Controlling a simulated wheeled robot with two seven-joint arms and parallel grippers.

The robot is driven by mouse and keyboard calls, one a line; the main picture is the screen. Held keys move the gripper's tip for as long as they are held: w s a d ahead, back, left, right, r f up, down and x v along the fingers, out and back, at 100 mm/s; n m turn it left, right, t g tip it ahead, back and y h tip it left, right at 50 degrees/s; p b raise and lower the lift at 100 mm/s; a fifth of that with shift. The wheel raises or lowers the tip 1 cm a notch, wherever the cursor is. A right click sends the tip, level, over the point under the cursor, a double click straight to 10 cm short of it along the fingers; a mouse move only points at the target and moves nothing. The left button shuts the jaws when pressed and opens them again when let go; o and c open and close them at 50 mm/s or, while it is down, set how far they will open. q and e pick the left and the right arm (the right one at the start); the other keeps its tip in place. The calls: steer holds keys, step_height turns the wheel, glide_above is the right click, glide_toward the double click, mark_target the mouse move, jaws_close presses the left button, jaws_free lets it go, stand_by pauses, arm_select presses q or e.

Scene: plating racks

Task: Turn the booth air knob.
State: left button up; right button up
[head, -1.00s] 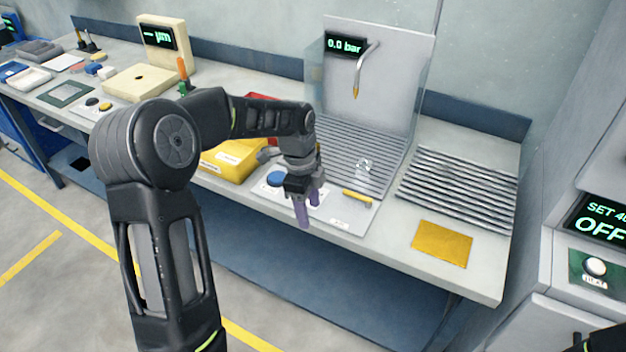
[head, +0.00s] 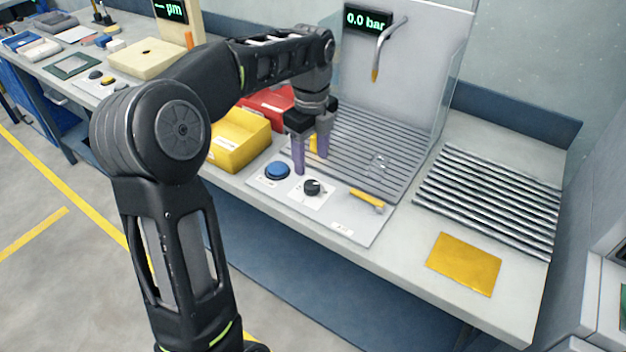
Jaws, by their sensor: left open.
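The black booth air knob (head: 313,187) sits on a white label plate on the booth's front panel (head: 358,226). A round blue button (head: 277,170) is to its left. The booth display (head: 367,19) reads 0.0 bar. My left gripper (head: 311,158) is open and empty, with its purple fingers pointing down. It appears just behind and above the knob, apart from it, with the left finger between button and knob in the picture. My right gripper is out of view.
A yellow bin (head: 238,139) and a red bin (head: 268,103) stand left of the booth. A bent nozzle (head: 385,47) hangs over the slatted booth floor. A yellow-handled tool (head: 367,198) lies right of the knob. A ribbed rack (head: 490,195) and a yellow sheet (head: 464,263) lie at right.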

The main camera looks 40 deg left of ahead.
mark_target(311, 184)
arm_select(q)
steer(key=shift+f, duration=3.95)
steer(key=shift+c, duration=0.5)
jaws_close()
